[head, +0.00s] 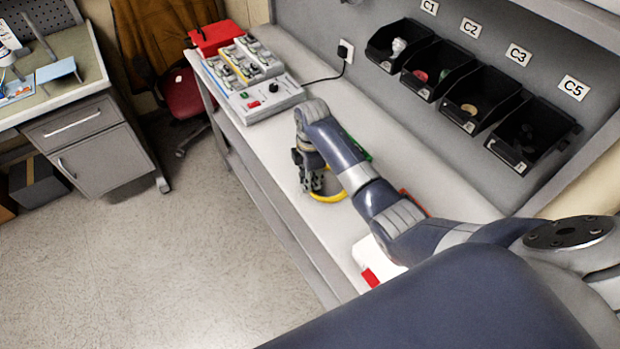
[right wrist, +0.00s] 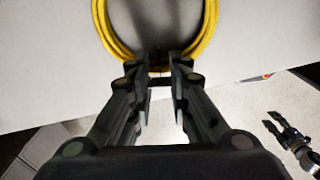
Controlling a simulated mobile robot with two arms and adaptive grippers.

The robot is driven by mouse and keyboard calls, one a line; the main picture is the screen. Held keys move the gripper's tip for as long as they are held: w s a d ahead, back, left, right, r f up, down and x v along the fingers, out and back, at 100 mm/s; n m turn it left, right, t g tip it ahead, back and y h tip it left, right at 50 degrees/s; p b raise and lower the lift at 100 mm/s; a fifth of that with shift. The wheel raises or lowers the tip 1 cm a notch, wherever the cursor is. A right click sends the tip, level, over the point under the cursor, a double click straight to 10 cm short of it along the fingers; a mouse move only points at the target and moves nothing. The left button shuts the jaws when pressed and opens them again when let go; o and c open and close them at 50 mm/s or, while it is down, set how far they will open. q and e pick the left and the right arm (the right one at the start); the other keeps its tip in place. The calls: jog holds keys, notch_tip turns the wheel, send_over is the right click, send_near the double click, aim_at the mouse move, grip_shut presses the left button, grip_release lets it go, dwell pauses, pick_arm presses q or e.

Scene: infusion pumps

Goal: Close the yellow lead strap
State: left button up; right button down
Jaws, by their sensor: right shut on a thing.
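The yellow lead (head: 328,197) lies coiled on the bench, partly hidden by my right arm. In the right wrist view the yellow coil (right wrist: 98,30) loops beyond the fingertips. A dark strap (right wrist: 160,70) shows between the fingers, at the near side of the coil. My right gripper (head: 312,184) points down at the bench and is shut on this strap; its fingertips (right wrist: 160,76) are on either side of it. Whether the strap is fastened cannot be seen. My left gripper (right wrist: 276,124) shows small at the right of the wrist view, away from the lead, its fingers apart.
A grey device (head: 268,98) with modules and a red box (head: 215,38) stand at the bench's far end. Black bins (head: 483,100) hang on the back panel. Green and red things are partly hidden behind my arm. A white thing with a red end (head: 370,277) lies nearer.

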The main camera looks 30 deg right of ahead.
jog(key=shift+d+f+y, duration=0.1)
jog(key=shift+d+y, duration=0.2)
jog(key=shift+y, duration=0.4)
jog(key=shift+d+f+y, duration=0.2)
jog(key=shift+d+y, duration=0.05)
jog(key=shift+y, duration=0.45)
jog(key=shift+d+f+y+b, duration=0.2)
jog(key=shift+f+y+b, duration=0.05)
jog(key=shift+y+b, duration=0.55)
jog(key=shift+d+f+y+b, duration=0.1)
jog(key=shift+f+y+b, duration=0.05)
jog(key=shift+y+b, duration=0.5)
pick_arm(q)
jog(key=shift+w+a+f+b, duration=0.15)
jog(key=shift+f+b, duration=0.3)
jog(key=shift+f, duration=0.75)
jog(key=shift+w+d+f+b, duration=0.15)
jog(key=shift+f+b, duration=0.3)
jog(key=shift+f, duration=0.7)
pick_arm(e)
jog(key=shift+d+y, duration=0.1)
jog(key=shift+y, duration=0.45)
pick_arm(q)
jog(key=shift+a, duration=0.1)
pick_arm(e)
jog(key=shift+t, duration=0.3)
